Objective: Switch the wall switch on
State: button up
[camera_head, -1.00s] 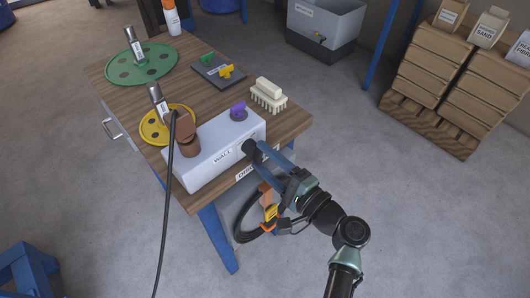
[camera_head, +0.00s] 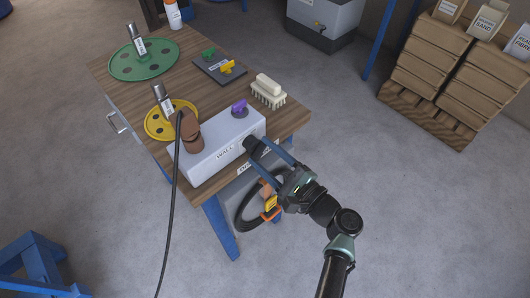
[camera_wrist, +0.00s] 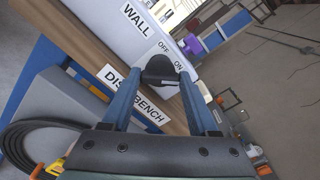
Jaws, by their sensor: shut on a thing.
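The wall switch is a black knob (camera_wrist: 158,71) on the front end of a white box (camera_head: 218,150) marked WALL. OFF and ON labels sit beside the knob in the wrist view, OFF above it and ON to its upper right. My gripper (camera_wrist: 160,78) has its two blue fingers on either side of the knob and is shut on it. The head view also shows my gripper (camera_head: 257,152) at the box's right end, with the knob partly hidden. I cannot tell exactly which label the knob points to.
The box stands on a wooden bench (camera_head: 95,70) with a brown plug and cable (camera_head: 191,130) on top. A purple knob (camera_head: 240,107), a yellow disc (camera_head: 158,122), a green disc (camera_head: 125,66) and a brush (camera_head: 268,90) are nearby. A black hose (camera_head: 244,207) hangs below.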

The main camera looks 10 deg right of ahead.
jog(key=o, duration=1.4)
jog(key=v, duration=1.3)
jog(key=shift+b, duration=0.35)
